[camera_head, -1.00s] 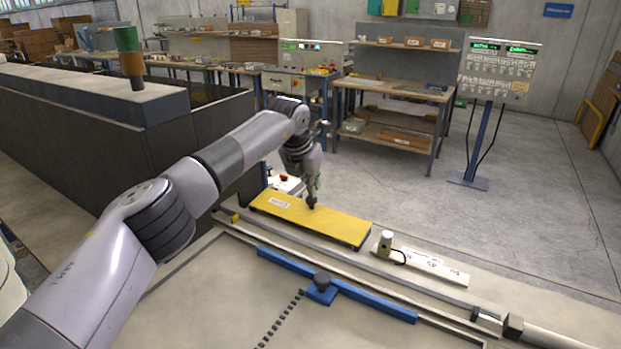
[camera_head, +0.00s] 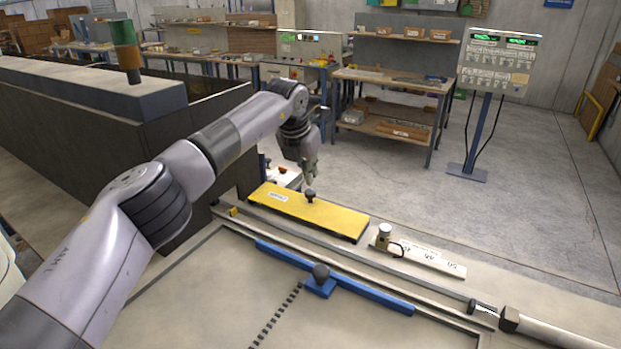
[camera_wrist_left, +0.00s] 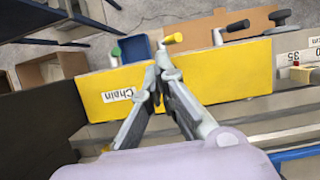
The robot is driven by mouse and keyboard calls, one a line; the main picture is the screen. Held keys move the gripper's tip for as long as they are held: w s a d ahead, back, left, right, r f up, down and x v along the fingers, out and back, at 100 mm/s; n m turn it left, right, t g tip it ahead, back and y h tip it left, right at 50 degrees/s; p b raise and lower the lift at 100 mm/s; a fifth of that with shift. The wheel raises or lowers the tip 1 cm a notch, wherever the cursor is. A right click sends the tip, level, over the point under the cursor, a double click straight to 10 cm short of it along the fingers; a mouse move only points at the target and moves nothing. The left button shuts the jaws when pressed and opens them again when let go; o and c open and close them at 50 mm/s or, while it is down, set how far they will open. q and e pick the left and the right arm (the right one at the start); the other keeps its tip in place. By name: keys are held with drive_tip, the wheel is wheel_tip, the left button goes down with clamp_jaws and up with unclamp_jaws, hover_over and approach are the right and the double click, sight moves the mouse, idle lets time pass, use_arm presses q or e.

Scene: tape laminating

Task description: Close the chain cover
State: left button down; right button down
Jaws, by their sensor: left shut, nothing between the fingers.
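The chain cover is a long yellow panel (camera_head: 335,218) with a white label and a black knob (camera_head: 309,195). In the head view it lies flat, as far as I can tell, along the far edge of the table. In the left wrist view, the yellow panel (camera_wrist_left: 235,75) spans the picture behind the fingers, with its "Chain" label at the left. My left gripper (camera_head: 311,178) is just above the knob, seemingly apart from it. Its fingertips (camera_wrist_left: 160,68) are together and empty. My right gripper is not in view.
A blue bar (camera_head: 350,285) with a dark knob lies nearer on the table. A white scale strip (camera_head: 430,258) with a small post lies right of the cover.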

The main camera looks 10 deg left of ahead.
use_arm(q)
drive_tip(key=v, duration=0.9)
drive_tip(key=s+d+n+h+p, duration=0.2)
drive_tip(key=s+d+h, duration=0.1)
drive_tip(key=d+h, duration=0.75)
wheel_tip(320, 180, up, 8)
drive_tip(key=s+d+n+t+h+p, duration=0.25)
drive_tip(key=n+t+h, duration=0.2)
drive_tip(key=n, duration=0.25)
drive_tip(key=w+a+n+t+y+p, duration=0.15)
drive_tip(key=a+n+t+y, duration=0.55)
drive_tip(key=n, duration=0.9)
drive_tip(key=s+a+f+n+y, duration=0.1)
drive_tip(key=a+f+n+y, duration=0.1)
drive_tip(key=a+f+n, duration=0.5)
drive_tip(key=n+g+y, duration=0.2)
drive_tip(key=n, duration=0.2)
hover_over(307, 207)
wheel_tip(307, 207, down, 8)
wheel_tip(307, 207, down, 2)
drive_tip(key=shift+w+d+f+t+b, duration=0.15)
drive_tip(key=shift+f+t+b, duration=0.1)
drive_tip(key=shift+b, duration=0.9)
drive_tip(key=shift+f+b, duration=0.55)
drive_tip(key=shift+b, duration=0.05)
